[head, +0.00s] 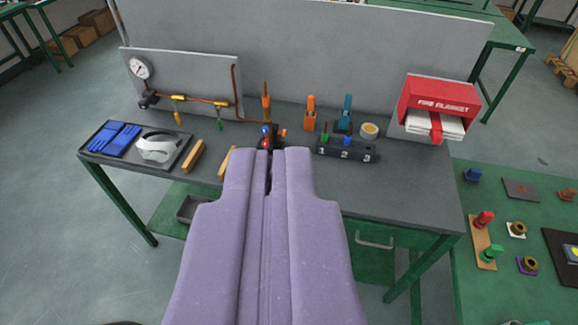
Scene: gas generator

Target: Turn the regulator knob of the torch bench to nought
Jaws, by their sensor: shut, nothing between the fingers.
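The torch bench (395,190) is a dark table with a grey back panel. At its left, a round white pressure gauge (140,67) is on the panel. Below the gauge is a small dark part with a black knob (148,100), which looks like the regulator; its setting is too small to read. A copper pipe (198,99) with brass fittings runs right from it. My purple gripper (269,154) is shut and empty, pointing at the middle of the bench. It is to the right of the knob and apart from it in the picture. Its height above the bench is unclear.
Just beyond my gripper are a small dark fitting with blue and red parts (268,135) and an upright orange-tipped tool (266,102). A numbered rack (347,151) and fire blanket box (437,98) stand right. A tray (138,146) with gloves and goggles lies left.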

